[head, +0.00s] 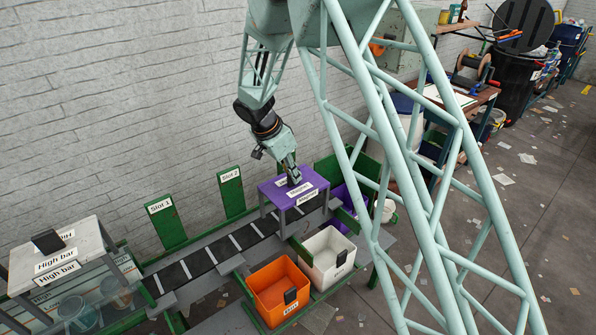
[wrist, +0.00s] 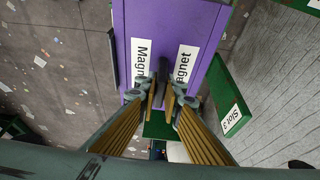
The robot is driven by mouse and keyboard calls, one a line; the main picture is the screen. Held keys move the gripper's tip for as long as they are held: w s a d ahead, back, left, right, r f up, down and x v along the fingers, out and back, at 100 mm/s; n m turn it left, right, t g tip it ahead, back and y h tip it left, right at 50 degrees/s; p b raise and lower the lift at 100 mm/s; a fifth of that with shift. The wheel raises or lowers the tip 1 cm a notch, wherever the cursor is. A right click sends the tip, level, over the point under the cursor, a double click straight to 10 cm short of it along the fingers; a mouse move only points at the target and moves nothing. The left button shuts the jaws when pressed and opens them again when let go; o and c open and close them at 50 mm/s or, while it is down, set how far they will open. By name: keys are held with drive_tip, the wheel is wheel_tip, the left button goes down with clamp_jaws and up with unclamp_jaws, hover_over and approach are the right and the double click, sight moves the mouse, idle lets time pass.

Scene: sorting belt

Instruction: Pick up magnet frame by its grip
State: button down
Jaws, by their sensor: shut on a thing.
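The magnet frame (head: 270,189) is a purple-topped frame with white "Magnet" labels and grey legs. It stands over the belt (head: 225,247) near its right end. In the wrist view its purple top (wrist: 203,20) lies straight ahead. My gripper (head: 294,182) reaches down onto the top of the frame. In the wrist view my gripper (wrist: 164,98) has its two fingers close together on the dark grip (wrist: 163,68) between the two labels. The fingers hide part of the grip. I cannot tell whether the frame is clear of the belt.
A grey "High bar" frame (head: 88,243) stands over the belt's left end. Green panels for Slot 1 (head: 165,222) and Slot 2 (head: 232,191) stand behind the belt. An orange bin (head: 272,314) and a white bin (head: 330,275) stand in front, with a purple bin (head: 341,222) beyond.

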sight(296, 194)
drive_tip(key=shift+s+a+r+b, duration=0.1)
drive_tip(key=shift+s+a+b, duration=0.1)
drive_tip(key=shift+s, duration=0.6)
drive_tip(key=shift+s+a+r+b, duration=0.1)
drive_tip(key=shift+s+a, duration=0.15)
drive_tip(key=shift+s, duration=0.55)
drive_tip(key=shift+s+a+r+b, duration=0.1)
drive_tip(key=shift+s+a, duration=0.1)
drive_tip(key=shift+s, duration=0.6)
drive_tip(key=shift+s+d+f, duration=0.1)
drive_tip(key=shift+s+d+b, duration=0.45)
drive_tip(key=shift+s+b, duration=0.05)
drive_tip(key=shift+b, duration=0.4)
drive_tip(key=s+d+b, duration=1)
drive_tip(key=s+b, duration=0.1)
drive_tip(key=b, duration=0.1)
drive_tip(key=shift+s+d, duration=0.15)
drive_tip(key=shift+d, duration=0.05)
